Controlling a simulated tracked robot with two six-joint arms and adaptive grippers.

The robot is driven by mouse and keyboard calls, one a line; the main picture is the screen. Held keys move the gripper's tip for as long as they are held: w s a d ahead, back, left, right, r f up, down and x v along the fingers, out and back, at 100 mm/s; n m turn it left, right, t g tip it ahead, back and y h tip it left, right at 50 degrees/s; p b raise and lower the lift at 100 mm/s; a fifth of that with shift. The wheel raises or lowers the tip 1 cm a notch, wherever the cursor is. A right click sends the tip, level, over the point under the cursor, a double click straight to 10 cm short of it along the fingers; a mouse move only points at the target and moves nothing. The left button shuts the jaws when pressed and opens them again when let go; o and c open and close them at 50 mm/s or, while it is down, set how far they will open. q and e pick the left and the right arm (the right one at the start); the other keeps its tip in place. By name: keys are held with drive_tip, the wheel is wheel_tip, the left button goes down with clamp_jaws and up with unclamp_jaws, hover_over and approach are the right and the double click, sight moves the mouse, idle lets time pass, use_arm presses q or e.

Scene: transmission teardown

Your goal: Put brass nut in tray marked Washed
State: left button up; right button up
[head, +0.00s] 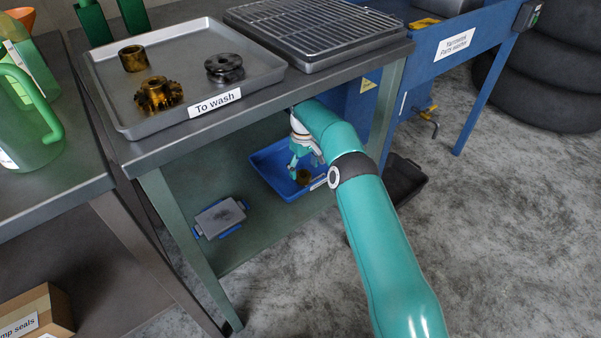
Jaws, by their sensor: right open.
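A small brownish-gold piece (304,177), which looks like the brass nut, lies in a blue tray (270,170) on the lower shelf. The tray has a white label on its front, partly hidden and too small to read. My right gripper (304,166) reaches under the tabletop into this tray. It is open, with its fingers close above the piece; I cannot tell if they touch it. My left gripper is not in view.
A grey tray (110,112) marked "To wash" on the tabletop holds a brass ring (133,58), a brass gear (158,94) and a dark part (224,68). A wire rack (315,30) stands beside it. A grey-lidded box (220,217) shares the lower shelf.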

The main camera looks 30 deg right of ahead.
sight(304, 175)
wheel_tip(304, 175, up, 5)
drive_tip(key=shift+f+p, duration=0.15)
drive_tip(key=shift+p, duration=0.45)
